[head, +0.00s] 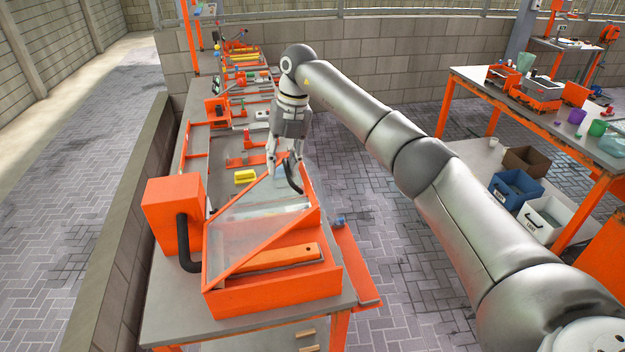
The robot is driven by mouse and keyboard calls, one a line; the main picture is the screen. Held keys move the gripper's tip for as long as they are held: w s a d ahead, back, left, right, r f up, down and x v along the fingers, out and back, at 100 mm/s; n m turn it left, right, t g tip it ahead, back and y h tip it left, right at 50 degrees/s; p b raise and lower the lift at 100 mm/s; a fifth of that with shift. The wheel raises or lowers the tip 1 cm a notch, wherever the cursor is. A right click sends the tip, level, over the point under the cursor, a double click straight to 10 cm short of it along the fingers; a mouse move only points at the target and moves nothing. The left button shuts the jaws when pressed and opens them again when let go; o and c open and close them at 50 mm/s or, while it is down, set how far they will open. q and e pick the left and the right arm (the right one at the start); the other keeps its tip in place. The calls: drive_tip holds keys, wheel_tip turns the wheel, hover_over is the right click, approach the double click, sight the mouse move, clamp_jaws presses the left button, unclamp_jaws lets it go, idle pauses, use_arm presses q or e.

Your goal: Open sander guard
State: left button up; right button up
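The sander (275,297) is an orange machine on the long workbench, with an orange motor box (172,215) and a black hose on its left side. Its guard (250,218) is a clear panel with an orange frame, lying slanted over the sander's bed. A black curved handle (292,178) stands at the guard's far end. My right gripper (286,172) points down at this handle, with its fingers apart around or just beside the handle's top. Contact with the handle cannot be told. My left gripper is not in view.
A yellow block (245,176) lies on the workbench behind the sander, with several tools farther back. A second table (480,85) at the right holds orange machines and cups, with bins (515,188) below. A low wall runs along the left. Paved floor between the tables is open.

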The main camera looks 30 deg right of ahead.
sight(301, 173)
drive_tip(key=d+f+b, duration=0.1)
drive_tip(key=d+f, duration=0.1)
drive_tip(key=s+d+f, duration=0.1)
drive_tip(key=d+f, duration=0.1)
drive_tip(key=shift+f+b, duration=0.35)
drive_tip(key=shift+d+f, duration=0.5)
drive_tip(key=shift+f, duration=0.1)
drive_tip(key=shift+s+r, duration=0.1)
drive_tip(key=shift+a+r+p, duration=0.2)
drive_tip(key=shift+r+p, duration=0.4)
drive_tip(key=shift+r, duration=0.2)
drive_tip(key=shift+a+r+p, duration=0.15)
drive_tip(key=shift+r+p, duration=0.4)
drive_tip(key=shift+r, duration=0.3)
drive_tip(key=shift+a+r+p, duration=0.2)
drive_tip(key=shift+r+p, duration=0.4)
drive_tip(key=shift+r, duration=0.2)
drive_tip(key=shift+w+a+r+p, duration=0.1)
drive_tip(key=shift+a+r+p, duration=0.1)
drive_tip(key=shift+r, duration=0.35)
drive_tip(key=shift+w+a+r+p, duration=0.1)
drive_tip(key=shift+r+p, duration=0.05)
drive_tip(key=shift+r, duration=0.4)
drive_tip(key=shift+w+a+r, duration=0.1)
drive_tip(key=shift+a+r, duration=0.15)
drive_tip(key=shift+r, duration=1)
drive_tip(key=shift+a+r, duration=0.25)
drive_tip(key=shift+r, duration=0.95)
